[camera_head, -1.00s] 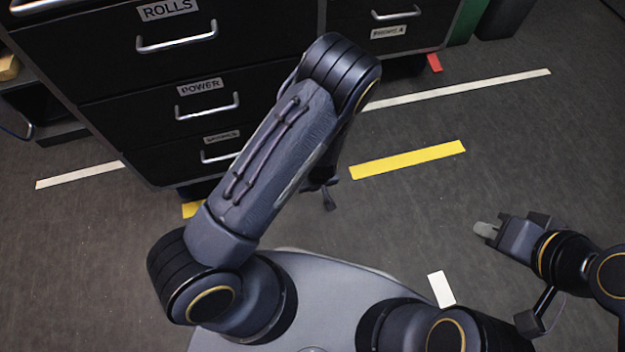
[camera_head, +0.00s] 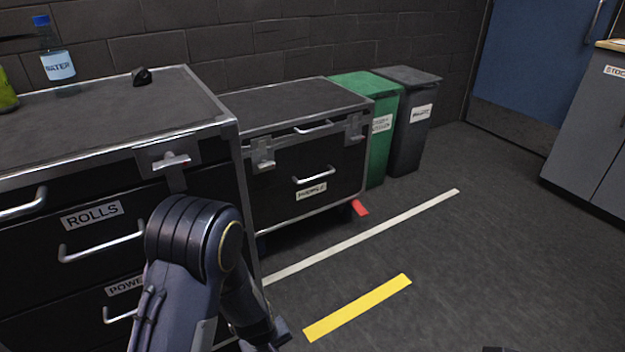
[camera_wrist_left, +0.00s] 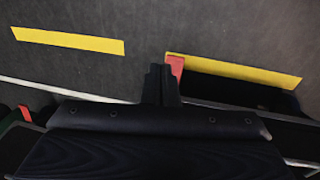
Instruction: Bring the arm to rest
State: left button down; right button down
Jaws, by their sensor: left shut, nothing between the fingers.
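My left arm (camera_head: 185,250) rises from the bottom of the head view, bends at a dark ringed joint, and its forearm hangs down before the drawer cabinet. Its gripper is not clearly seen there. In the left wrist view my left gripper (camera_wrist_left: 162,68) shows as two dark fingers close together, shut and empty, above the floor. A small dark piece at the bottom edge of the head view looks like part of my right gripper (camera_head: 495,349); its fingers are hidden.
The drawer cabinet (camera_head: 95,160) stands close to my left arm, with a water bottle (camera_head: 57,62) on top. A lower case (camera_head: 305,165), a green bin (camera_head: 376,130) and a dark bin (camera_head: 412,125) stand behind. The floor around the yellow strip (camera_head: 358,308) is clear.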

pick_arm(q)
jog(key=s+a+r+m+t+h, duration=0.1)
jog(key=s+a+r+h, duration=0.1)
jog(key=r, duration=0.8)
jog(key=s+a+r+m+h, duration=0.1)
jog(key=s+r+h, duration=0.1)
jog(key=r, duration=0.9)
jog(key=s+a+r+m+t+y, duration=0.1)
jog(key=s+a+r+t, duration=0.1)
jog(key=s+a+r, duration=0.35)
jog(key=s+a+r+m+t, duration=0.1)
jog(key=s+a+r+m, duration=0.15)
jog(key=s, duration=0.55)
notch_tip(320, 180, up, 33)
jog(key=p, duration=3.2)
jog(key=shift+s+d+p, duration=0.3)
jog(key=shift+d, duration=0.1)
jog(key=shift+f+n, duration=0.15)
jog(key=shift+n, duration=0.1)
